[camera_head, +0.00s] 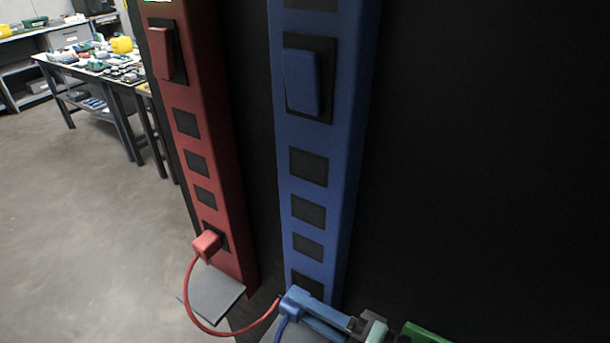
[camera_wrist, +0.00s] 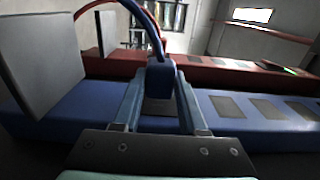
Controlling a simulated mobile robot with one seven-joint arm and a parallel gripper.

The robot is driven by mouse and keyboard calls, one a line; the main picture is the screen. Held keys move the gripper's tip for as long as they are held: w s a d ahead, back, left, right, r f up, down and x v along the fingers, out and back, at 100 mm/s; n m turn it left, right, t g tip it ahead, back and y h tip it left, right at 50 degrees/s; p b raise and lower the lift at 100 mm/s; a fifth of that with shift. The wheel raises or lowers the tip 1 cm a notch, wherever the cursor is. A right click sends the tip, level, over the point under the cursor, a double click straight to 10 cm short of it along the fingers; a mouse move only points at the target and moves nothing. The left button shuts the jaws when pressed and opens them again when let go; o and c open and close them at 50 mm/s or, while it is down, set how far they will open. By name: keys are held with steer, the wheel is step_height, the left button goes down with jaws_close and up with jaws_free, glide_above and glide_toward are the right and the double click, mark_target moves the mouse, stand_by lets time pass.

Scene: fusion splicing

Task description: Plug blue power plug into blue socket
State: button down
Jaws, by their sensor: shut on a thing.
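The blue power plug (camera_head: 295,302) is between the fingers of my gripper (camera_head: 312,314) at the bottom of the head view. In the wrist view my gripper (camera_wrist: 160,103) is shut on the plug (camera_wrist: 160,78), and a blue cable (camera_wrist: 150,25) arcs up from it. The blue power strip (camera_head: 322,180) has several dark square sockets in a column. The plug is at the lowest visible blue socket (camera_head: 308,282), overlapping its lower part. In the wrist view a dark square (camera_wrist: 158,106) shows between the fingers. I cannot tell whether the plug is in the socket.
A red strip (camera_head: 205,150) stands to the left, with a red plug (camera_head: 207,243) at its lowest socket and a looping red cable (camera_head: 190,312). A grey plate (camera_head: 214,295) sits below it. A green part (camera_head: 425,333) shows at the bottom. Cluttered tables (camera_head: 95,65) stand far left.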

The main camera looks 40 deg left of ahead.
steer(key=shift+w+a+b, duration=0.15)
steer(key=shift+w+b, duration=0.2)
steer(key=shift+w, duration=0.3)
steer(key=shift+c, duration=1.8)
jaws_free()
steer(key=b+v, duration=0.3)
steer(key=v, duration=1)
steer(key=shift+s, duration=0.1)
